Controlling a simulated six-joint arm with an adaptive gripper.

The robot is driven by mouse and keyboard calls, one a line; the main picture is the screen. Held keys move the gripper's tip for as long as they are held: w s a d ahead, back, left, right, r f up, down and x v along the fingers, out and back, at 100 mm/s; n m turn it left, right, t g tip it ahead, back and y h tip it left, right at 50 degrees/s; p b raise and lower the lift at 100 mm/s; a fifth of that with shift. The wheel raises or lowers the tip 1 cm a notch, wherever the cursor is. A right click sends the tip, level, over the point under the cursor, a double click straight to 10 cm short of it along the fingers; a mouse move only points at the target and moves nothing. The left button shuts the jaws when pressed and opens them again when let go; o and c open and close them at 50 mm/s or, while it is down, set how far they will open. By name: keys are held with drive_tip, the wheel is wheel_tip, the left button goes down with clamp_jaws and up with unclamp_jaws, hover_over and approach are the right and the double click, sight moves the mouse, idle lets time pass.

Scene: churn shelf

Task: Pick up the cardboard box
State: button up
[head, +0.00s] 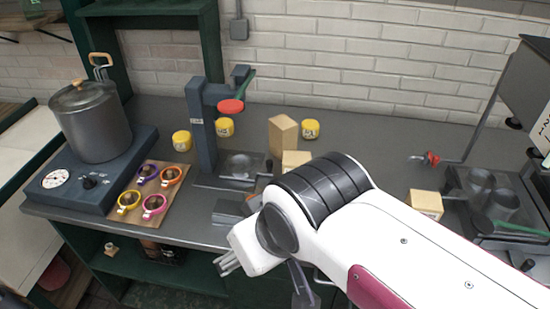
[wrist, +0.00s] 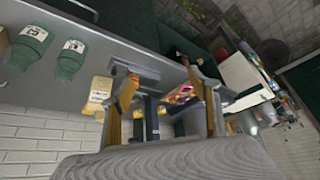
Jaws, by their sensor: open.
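Several plain tan boxes stand on the grey counter in the head view, and I cannot tell which one is the cardboard box. A tall tan box (head: 283,136) stands at the back middle. A smaller tan box (head: 296,160) is in front of it, partly hidden by my arm. Another tan box (head: 427,204) sits right of my arm. My gripper (wrist: 163,82) is open, with its two fingers apart and nothing seen held between them. In the head view my arm reaches over the counter's front edge, and the fingertips are not clear there.
Left on the counter (head: 350,128) are a pot (head: 92,122) on a scale and a wooden board (head: 128,206) with several colored rings. A dark press stand (head: 200,130) and yellow jars (head: 223,127) are behind. Green bottles (wrist: 30,45) show in the wrist view.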

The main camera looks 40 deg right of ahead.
drive_tip(key=w+d+r+t+h, duration=0.25)
drive_tip(key=w+d+r, duration=0.35)
drive_tip(key=w+d, duration=0.45)
drive_tip(key=w+d+r+n+t+h, duration=0.1)
drive_tip(key=w+d+r+t, duration=0.35)
drive_tip(key=w+d, duration=0.65)
drive_tip(key=w+d+r+t+h, duration=0.1)
drive_tip(key=w+d+r+t, duration=0.2)
drive_tip(key=w+d+r, duration=0.55)
drive_tip(key=w+d+f+n+y, duration=0.2)
drive_tip(key=f+n+y, duration=0.15)
drive_tip(key=f, duration=0.35)
drive_tip(key=w+d+f+n+y, duration=0.2)
drive_tip(key=d+f+y, duration=0.1)
drive_tip(key=f+y, duration=0.3)
drive_tip(key=s+a+f+n+g+y, duration=0.1)
drive_tip(key=s+f+n+g+y, duration=0.2)
drive_tip(key=s+f+y, duration=0.5)
drive_tip(key=s+f+g, duration=0.1)
drive_tip(key=s+f, duration=0.7)
drive_tip(key=f, duration=0.1)
drive_tip(key=shift+s+a+y, duration=0.25)
drive_tip(key=shift+s+y, duration=0.1)
drive_tip(key=shift+y, duration=0.05)
